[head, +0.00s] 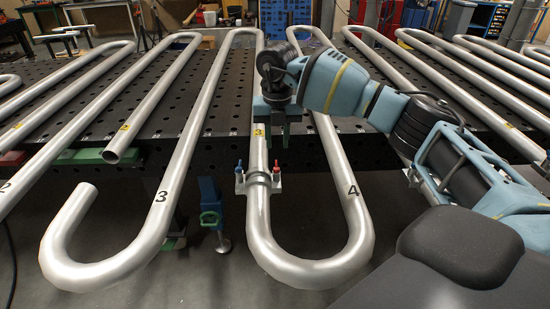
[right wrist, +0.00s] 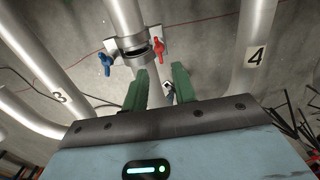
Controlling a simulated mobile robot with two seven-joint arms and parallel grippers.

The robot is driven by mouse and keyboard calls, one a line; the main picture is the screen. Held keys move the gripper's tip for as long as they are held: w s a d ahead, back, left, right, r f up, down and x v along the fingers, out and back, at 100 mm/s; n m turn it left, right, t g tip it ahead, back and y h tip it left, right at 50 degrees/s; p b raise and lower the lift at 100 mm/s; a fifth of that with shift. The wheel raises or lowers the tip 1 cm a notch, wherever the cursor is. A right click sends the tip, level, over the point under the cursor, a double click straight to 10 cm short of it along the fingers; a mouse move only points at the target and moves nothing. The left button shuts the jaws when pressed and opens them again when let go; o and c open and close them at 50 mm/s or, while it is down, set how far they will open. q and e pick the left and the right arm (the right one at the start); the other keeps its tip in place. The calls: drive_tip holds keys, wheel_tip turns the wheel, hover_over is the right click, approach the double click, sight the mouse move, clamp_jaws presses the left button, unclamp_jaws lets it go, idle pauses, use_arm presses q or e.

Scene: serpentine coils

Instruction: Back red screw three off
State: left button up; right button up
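The red screw (head: 276,171) stands on the right side of a metal clamp (head: 258,179) around the straight tube under the yellow label 3 (head: 259,130). A blue screw (head: 239,172) is on the clamp's left side. In the right wrist view the red screw (right wrist: 159,50) and blue screw (right wrist: 105,63) show above my fingers. My right gripper (head: 278,125) is above the clamp, apart from the red screw. Its two green fingers (right wrist: 159,85) are spread with nothing gripped between them. My left gripper is not in view.
Bent steel tubes marked 3 (head: 161,196) and 4 (head: 354,191) run on either side of the clamp. A dark perforated table (head: 225,110) lies behind. A blue bracket with a green part (head: 210,205) hangs from its front edge. Open floor shows below.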

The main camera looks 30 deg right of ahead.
sight(276, 164)
wheel_tip(276, 164, down, 7)
drive_tip(key=shift+w+f, duration=0.1)
drive_tip(key=shift+f, duration=0.05)
idle(0.4)
clamp_jaws()
